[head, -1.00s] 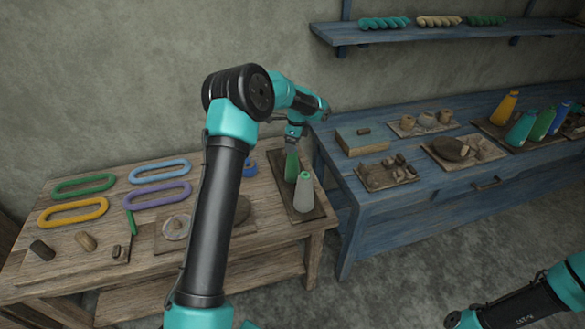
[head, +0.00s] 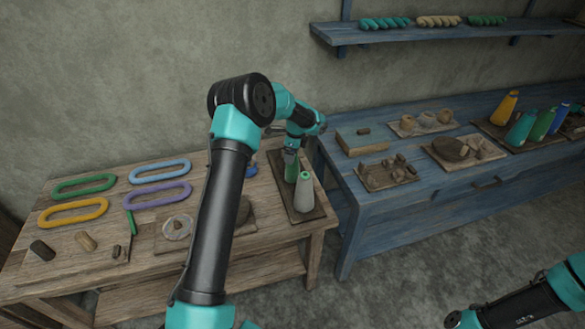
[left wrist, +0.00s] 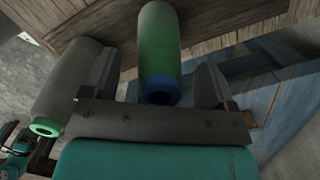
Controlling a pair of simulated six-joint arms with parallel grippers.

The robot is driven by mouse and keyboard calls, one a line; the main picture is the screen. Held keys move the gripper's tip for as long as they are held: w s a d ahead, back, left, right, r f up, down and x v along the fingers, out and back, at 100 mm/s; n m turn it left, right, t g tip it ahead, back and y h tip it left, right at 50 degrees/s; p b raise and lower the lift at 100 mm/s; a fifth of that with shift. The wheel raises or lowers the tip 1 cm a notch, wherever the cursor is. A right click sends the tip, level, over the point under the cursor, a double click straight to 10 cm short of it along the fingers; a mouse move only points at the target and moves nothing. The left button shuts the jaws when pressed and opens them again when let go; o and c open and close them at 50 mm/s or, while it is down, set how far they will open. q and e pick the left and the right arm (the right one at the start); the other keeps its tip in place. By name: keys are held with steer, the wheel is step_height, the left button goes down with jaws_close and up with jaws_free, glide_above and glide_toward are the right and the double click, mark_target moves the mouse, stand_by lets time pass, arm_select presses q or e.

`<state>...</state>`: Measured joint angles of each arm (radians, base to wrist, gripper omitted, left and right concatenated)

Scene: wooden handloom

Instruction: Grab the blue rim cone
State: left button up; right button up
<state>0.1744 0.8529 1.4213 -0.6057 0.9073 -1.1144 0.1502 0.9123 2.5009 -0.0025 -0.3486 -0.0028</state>
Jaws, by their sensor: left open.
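The blue rim cone is green with a blue rim around its small end; it shows in the left wrist view (left wrist: 160,45) and, partly covered, in the head view (head: 290,172). My left gripper (left wrist: 153,82) is open, with one finger on each side of the cone near its rim. I cannot tell whether either finger touches it. A grey cone with a green rim (left wrist: 68,88) stands beside it, just outside one finger; it also shows in the head view (head: 304,193). Both stand on a dark board (head: 309,214). My right arm shows at lower right, its gripper out of view.
The wooden table (head: 110,275) also holds several coloured loops, such as a yellow one (head: 72,220), and small wooden pieces. A blue bench (head: 355,226) with trays and more cones stands close on the right. A blue shelf (head: 440,33) hangs above it.

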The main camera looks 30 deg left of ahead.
arm_select(q)
steer(key=shift+c, duration=0.2)
steer(key=c, duration=1.3)
steer(key=shift+r, duration=0.15)
step_height(320, 180, up, 10)
stand_by(0.4)
